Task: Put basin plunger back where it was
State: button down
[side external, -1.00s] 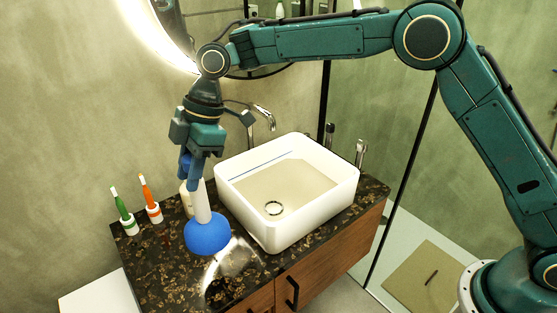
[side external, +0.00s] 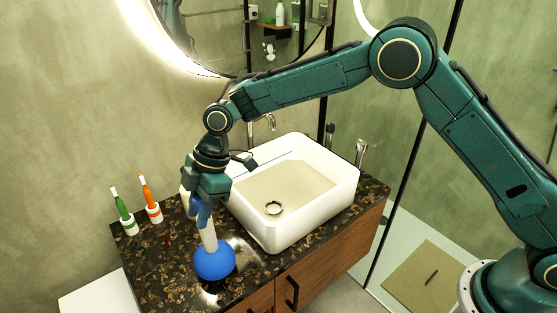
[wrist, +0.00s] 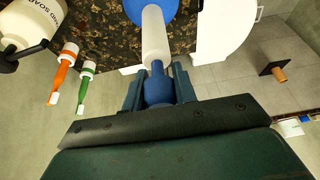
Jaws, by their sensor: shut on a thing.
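The basin plunger has a blue rubber cup (side external: 214,261), a white handle and a blue top end. My gripper (side external: 203,215) is shut on its upper end and holds it nearly upright, cup down, in front of the basin's left side. The cup is low over the dark speckled countertop (side external: 160,275); I cannot tell whether it touches. In the wrist view, the fingers of my gripper (wrist: 158,88) close around the blue end of the plunger (wrist: 155,35), and the white handle runs away from them.
A white basin (side external: 345,190) fills the counter's right part. Green (side external: 125,218) and orange (side external: 151,203) toothbrushes stand in white holders at the back left. A soap bottle (wrist: 28,25) shows in the wrist view. The counter's front left is clear.

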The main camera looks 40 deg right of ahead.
jog(key=shift+f, duration=1.25)
jog(key=c, duration=1.1)
grip_release()
jog(key=shift+v, duration=6.15)
